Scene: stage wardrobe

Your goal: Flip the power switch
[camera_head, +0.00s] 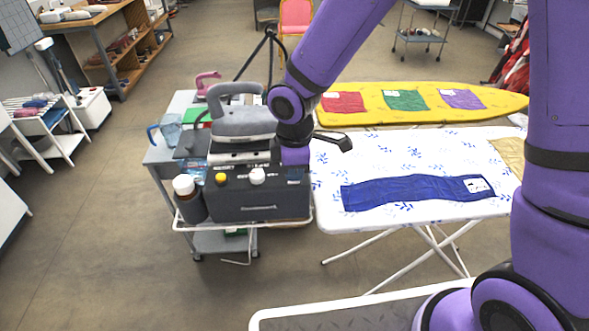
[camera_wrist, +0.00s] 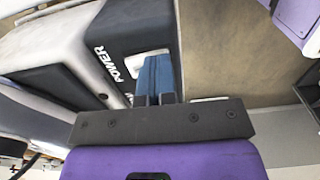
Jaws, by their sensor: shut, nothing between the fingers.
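The power switch is mostly hidden. In the wrist view, white "POWER" lettering (camera_wrist: 115,63) marks a dark panel, and part of a pale plate (camera_wrist: 138,62) shows beside my fingers. My gripper (camera_wrist: 157,60) is shut and empty, its blue-grey fingers together over that plate. I cannot tell whether they touch the switch. In the head view, the dark steam station (camera_head: 260,201) stands on a cart with a grey iron on top. My gripper (camera_head: 294,176) points down at the right end of its front panel, right of the white knob (camera_head: 257,176) and yellow knob (camera_head: 221,179).
An ironing board (camera_head: 420,150) with a blue cloth (camera_head: 410,192) stands close to the right. A yellow board (camera_head: 460,92) with cloth patches lies behind it. A dark bottle with a white cap (camera_head: 187,195) stands at the station's left. Open floor lies further left.

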